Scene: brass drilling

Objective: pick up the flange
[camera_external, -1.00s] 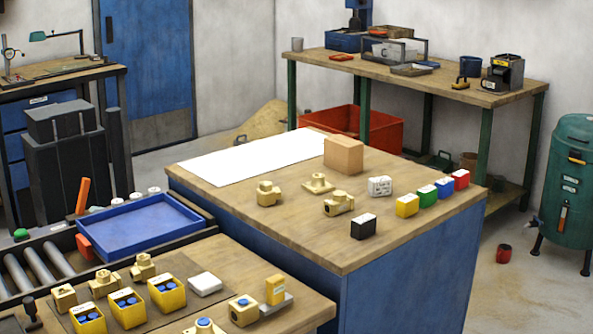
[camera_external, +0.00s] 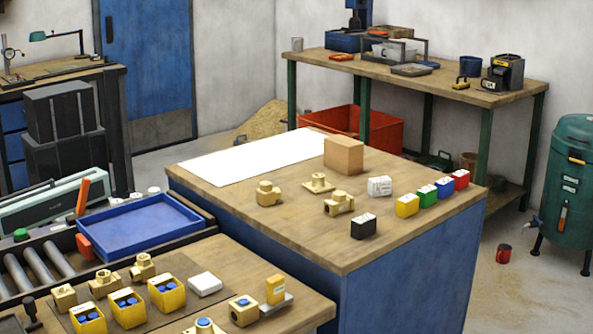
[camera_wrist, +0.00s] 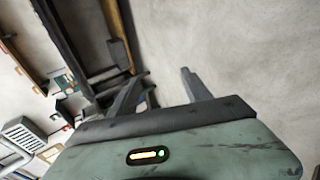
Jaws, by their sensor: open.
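The flange (camera_external: 318,183) is a small brass piece with a flat plate-like base and a short raised hub. It lies on the wooden top of the blue centre table, between two other brass fittings. My gripper (camera_wrist: 162,78) shows in the wrist view with its two grey fingers apart and nothing between them. The flange is not seen in the wrist view. My gripper is not in the external view, so its distance from the flange cannot be told.
A brass fitting (camera_external: 268,193) stands left of the flange and another (camera_external: 338,204) close at its front right. A cardboard box (camera_external: 343,155), a white sheet (camera_external: 254,158) and small coloured boxes share the tabletop. A blue tray (camera_external: 138,226) sits by the table's left side.

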